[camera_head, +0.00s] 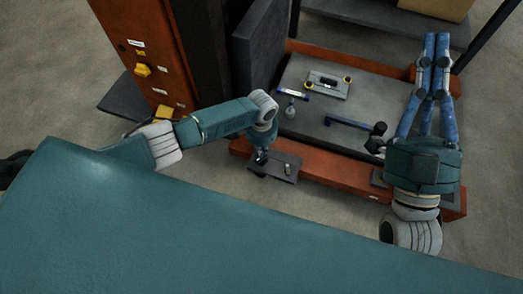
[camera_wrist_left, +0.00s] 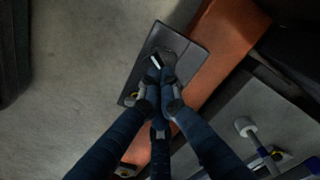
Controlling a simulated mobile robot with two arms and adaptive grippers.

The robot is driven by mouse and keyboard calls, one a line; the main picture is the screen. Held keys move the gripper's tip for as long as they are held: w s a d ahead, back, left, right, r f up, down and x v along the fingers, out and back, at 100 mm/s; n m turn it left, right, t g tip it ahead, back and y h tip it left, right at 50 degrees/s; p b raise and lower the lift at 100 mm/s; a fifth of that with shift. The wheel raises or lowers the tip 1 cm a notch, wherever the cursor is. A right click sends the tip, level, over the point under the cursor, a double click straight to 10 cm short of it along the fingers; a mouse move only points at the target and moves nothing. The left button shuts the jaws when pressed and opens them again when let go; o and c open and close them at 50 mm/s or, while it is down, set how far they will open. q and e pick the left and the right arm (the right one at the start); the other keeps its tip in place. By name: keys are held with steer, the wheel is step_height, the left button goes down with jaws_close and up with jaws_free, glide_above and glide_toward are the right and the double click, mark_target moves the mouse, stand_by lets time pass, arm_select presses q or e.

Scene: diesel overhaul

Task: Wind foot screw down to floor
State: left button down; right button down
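My left gripper (camera_head: 262,158) reaches down over a dark outrigger plate (camera_head: 278,176) at the front of the orange frame. In the left wrist view its fingertips (camera_wrist_left: 160,66) come close together over the plate (camera_wrist_left: 190,52). A dark part with a short pale bar (camera_wrist_left: 155,61) shows at the tips; it may be the foot screw. Whether the fingers grip it cannot be made out. A small grey upright piece (camera_head: 287,168) stands on the plate beside the gripper. My right gripper (camera_head: 436,42) is at the right, its blue fingers close together with nothing visible between them.
The orange frame (camera_head: 340,177) holds a grey deck (camera_head: 310,118) with a level-like tool (camera_head: 328,84), a blue-handled tool (camera_head: 347,123) and small parts. An orange cabinet (camera_head: 150,45) with a yellow knob stands at the left. Open floor (camera_wrist_left: 75,70) lies beside the plate.

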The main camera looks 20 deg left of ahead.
arm_select(q)
steer(key=m, duration=0.3)
steer(key=shift+f, duration=0.1)
steer(key=shift+m, duration=0.8)
arm_select(e)
steer(key=shift+s+r+t+y, duration=0.4)
steer(key=shift+s+r, duration=0.2)
steer(key=shift+r, duration=0.3)
steer(key=shift+f, duration=0.1)
